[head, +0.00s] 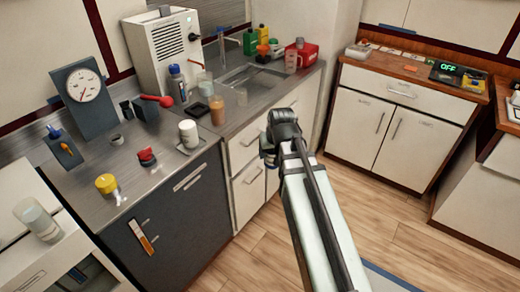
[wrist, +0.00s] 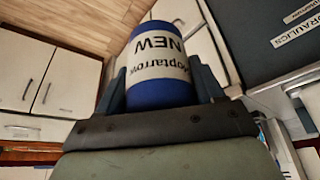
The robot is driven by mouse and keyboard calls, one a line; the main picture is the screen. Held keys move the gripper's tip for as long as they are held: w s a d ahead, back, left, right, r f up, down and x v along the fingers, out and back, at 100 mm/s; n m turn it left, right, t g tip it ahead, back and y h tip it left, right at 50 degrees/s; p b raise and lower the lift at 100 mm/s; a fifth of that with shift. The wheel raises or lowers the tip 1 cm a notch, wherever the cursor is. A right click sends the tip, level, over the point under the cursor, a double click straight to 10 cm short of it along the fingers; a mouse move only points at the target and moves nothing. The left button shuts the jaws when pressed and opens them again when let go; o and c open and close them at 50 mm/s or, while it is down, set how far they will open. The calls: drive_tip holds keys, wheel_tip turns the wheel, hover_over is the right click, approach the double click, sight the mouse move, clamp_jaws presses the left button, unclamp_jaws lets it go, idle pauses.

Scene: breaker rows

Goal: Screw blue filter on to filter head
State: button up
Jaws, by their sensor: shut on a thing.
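The blue filter (wrist: 160,62) is a blue cylinder with a white label reading "NEW", upside down in the wrist view. It stands between the two dark fingers of my gripper (wrist: 162,85), which is shut on it. I cannot tell which thing is the filter head. A dark block with orange and blue parts (head: 63,148) stands at the left of the steel counter.
The steel counter holds a gauge stand (head: 83,95), yellow cap (head: 106,184), red valve-like part (head: 147,157), white cup (head: 189,133) and several bottles near the sink (head: 255,76). A white cabinet (head: 395,118) stands at the right. The wooden floor (head: 390,215) is clear.

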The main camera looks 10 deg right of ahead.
drive_tip(key=w+a+r+n+y, duration=0.1)
drive_tip(key=w+a+r+n, duration=0.2)
drive_tip(key=a, duration=0.6)
drive_tip(key=w+a+r+n+y, duration=0.1)
drive_tip(key=w+a+r+n, duration=0.1)
drive_tip(key=a+r, duration=0.5)
drive_tip(key=w+a+r+n+g+y, duration=0.1)
drive_tip(key=w+a+r+n, duration=0.2)
drive_tip(key=a+r, duration=0.3)
drive_tip(key=shift+w+a+n, duration=0.15)
drive_tip(key=shift+a, duration=1.15)
drive_tip(key=shift+w+a+n, duration=0.15)
drive_tip(key=shift+a, duration=1.15)
drive_tip(key=w+a+f, duration=0.1)
drive_tip(key=w+a, duration=0.2)
drive_tip(key=a, duration=0.7)
drive_tip(key=w+a+f+n, duration=0.1)
drive_tip(key=w+a, duration=0.3)
drive_tip(key=a, duration=0.7)
drive_tip(key=w+a+f, duration=0.1)
drive_tip(key=w+a, duration=0.2)
drive_tip(key=a, duration=0.7)
drive_tip(key=shift+w+a+f+n+g+y, duration=0.2)
drive_tip(key=shift+a+f+n+g+y, duration=0.1)
drive_tip(key=shift+a+f, duration=0.1)
drive_tip(key=shift+f, duration=0.1)
drive_tip(key=shift+f, duration=2.9)
drive_tip(key=shift+f, duration=1.2)
drive_tip(key=o, duration=1.4)
drive_tip(key=shift+c, duration=0.2)
